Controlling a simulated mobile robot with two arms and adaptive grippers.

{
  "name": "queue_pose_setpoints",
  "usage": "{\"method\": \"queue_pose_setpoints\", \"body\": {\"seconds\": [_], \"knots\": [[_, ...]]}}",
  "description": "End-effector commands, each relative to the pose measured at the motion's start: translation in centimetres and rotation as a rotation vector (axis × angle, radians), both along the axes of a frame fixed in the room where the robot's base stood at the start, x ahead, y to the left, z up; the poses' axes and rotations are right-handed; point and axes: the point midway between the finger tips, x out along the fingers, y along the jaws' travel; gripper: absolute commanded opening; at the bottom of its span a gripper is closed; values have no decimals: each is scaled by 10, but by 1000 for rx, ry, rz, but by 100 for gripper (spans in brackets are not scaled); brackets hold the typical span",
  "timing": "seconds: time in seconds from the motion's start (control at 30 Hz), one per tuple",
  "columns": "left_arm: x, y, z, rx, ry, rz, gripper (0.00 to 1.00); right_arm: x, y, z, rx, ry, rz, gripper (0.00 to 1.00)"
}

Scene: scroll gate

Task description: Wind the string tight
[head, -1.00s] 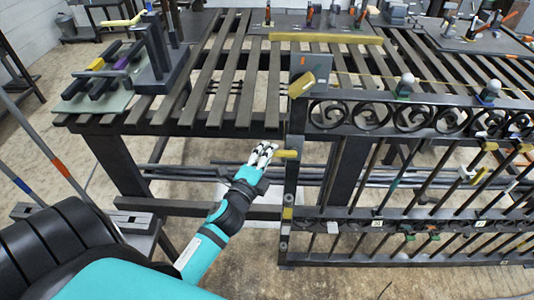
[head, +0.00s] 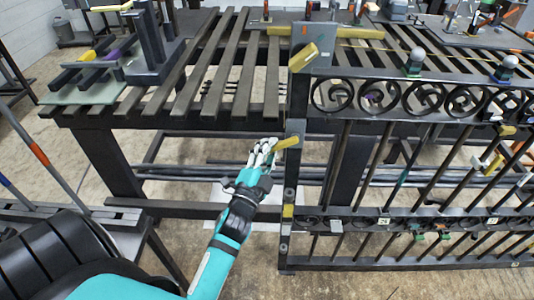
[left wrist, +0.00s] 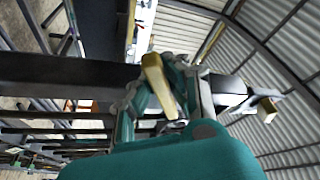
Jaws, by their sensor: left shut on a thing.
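My left gripper (head: 268,146) is shut on a yellow handle (head: 288,143) at the left post of the dark gate. The handle slants up to the right. In the left wrist view the yellow handle (left wrist: 155,82) sits between the fingers of my left gripper (left wrist: 160,100). A second yellow block (head: 303,57) is tilted near the top of the post, by a grey plate (head: 325,37). A thin pale string (head: 455,70) seems to run right from the plate above the scrolls; its tension is unclear. My right gripper is out of view.
The dark gate (head: 420,124), with scrolls and slanting bars, fills the right side. A slatted bench (head: 185,92) stands behind my left arm. A fixture with dark uprights (head: 145,60) stands at the bench's left end. Open floor lies below the gate.

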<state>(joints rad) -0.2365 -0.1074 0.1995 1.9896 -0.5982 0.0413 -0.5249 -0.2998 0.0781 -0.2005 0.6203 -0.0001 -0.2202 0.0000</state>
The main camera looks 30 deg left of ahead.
Motion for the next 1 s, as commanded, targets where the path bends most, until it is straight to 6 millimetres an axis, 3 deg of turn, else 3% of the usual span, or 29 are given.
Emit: {"method": "queue_pose_setpoints", "body": {"seconds": [0.03, 0.73, 0.77, 0.8, 0.93, 1.0], "knots": [[0, -2, -14, -19, 9, 1, 0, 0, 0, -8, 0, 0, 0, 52], [1, -4, -15, -82, -29, 2, 0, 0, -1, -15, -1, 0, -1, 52], [1, -4, -15, -82, -29, 2, 16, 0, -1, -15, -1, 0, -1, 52], [1, -4, -15, -82, -29, 2, 21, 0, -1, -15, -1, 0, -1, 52], [2, -4, -12, -82, -36, 1, 38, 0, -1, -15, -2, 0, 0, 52], [2, -4, -11, -82, -38, 2, 38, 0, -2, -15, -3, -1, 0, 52]]}}
